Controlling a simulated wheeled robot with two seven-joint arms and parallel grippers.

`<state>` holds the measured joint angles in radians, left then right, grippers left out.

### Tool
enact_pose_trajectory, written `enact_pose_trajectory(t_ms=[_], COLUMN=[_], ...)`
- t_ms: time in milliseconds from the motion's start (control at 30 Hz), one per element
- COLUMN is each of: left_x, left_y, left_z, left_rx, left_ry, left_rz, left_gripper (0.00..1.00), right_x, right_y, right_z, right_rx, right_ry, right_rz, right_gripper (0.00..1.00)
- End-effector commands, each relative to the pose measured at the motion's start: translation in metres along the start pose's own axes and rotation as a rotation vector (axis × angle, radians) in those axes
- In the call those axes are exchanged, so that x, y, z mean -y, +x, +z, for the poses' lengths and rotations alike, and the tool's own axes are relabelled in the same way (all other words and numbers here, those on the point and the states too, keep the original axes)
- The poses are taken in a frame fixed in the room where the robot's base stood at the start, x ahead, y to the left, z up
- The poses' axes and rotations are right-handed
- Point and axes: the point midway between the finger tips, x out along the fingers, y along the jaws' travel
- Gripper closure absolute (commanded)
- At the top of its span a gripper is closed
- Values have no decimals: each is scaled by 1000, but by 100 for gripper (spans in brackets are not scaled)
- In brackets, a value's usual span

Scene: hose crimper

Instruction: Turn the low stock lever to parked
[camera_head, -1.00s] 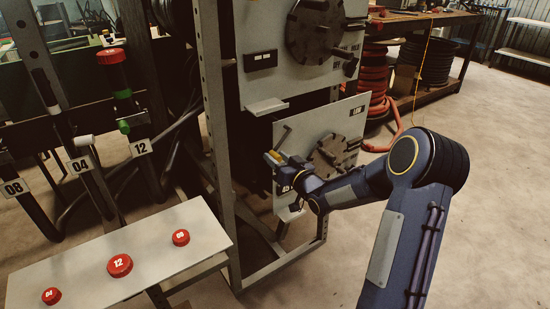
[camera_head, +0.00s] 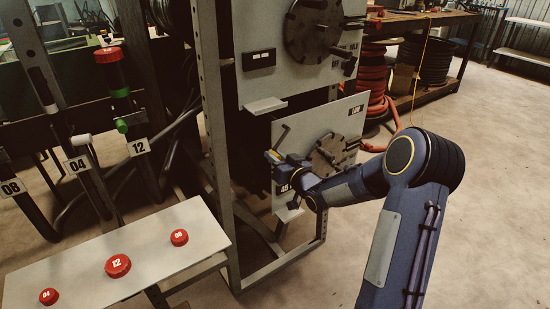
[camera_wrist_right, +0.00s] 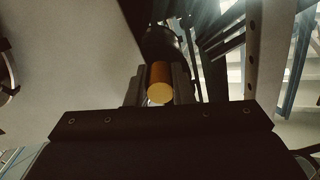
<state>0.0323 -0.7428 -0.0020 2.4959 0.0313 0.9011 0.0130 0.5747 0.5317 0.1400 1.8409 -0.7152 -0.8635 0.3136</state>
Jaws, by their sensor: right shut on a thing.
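The lower grey panel (camera_head: 300,133) with a "LOW" label (camera_head: 356,110) stands in the metal rack and carries a dark round disc (camera_head: 333,155) with pegs. My right gripper (camera_head: 277,158) is at this panel's left side, left of the disc. In the right wrist view the gripper (camera_wrist_right: 159,86) is shut on an orange-yellow cylindrical grip (camera_wrist_right: 160,84), which looks like the lever's handle. The lever's arm and pivot are mostly hidden, so I cannot tell its exact angle. My left gripper is out of view.
An upper panel (camera_head: 262,82) with a larger peg disc (camera_head: 318,30) is above. A rack post (camera_head: 214,140) stands left of my gripper. A shelf (camera_head: 60,270) with red caps, including a 12 cap (camera_head: 118,265), is at the lower left. Floor at the right is open.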

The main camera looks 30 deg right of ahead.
Motion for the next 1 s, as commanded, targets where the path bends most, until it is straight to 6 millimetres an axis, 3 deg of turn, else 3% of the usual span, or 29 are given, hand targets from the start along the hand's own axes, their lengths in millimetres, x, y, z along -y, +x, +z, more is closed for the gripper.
enact_pose_trajectory(t_ms=[100,300,667,700,800,867,1000], left_x=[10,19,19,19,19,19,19], left_y=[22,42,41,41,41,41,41], left_z=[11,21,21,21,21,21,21], left_rx=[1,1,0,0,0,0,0], left_ry=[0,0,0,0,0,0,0], left_rz=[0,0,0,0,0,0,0], left_gripper=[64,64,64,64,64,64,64], right_x=[-8,-19,-21,-21,-21,-21,-21], right_y=[1,1,1,1,1,1,1], right_z=[10,11,7,7,7,8,8], right_rx=[-7,-7,-5,-5,-5,-4,-3], right_ry=[-83,-229,-268,-268,-266,-266,-264], right_rz=[-2,-3,-2,-2,-2,-1,-1], right_gripper=[100,100,100,78,65,58,58])
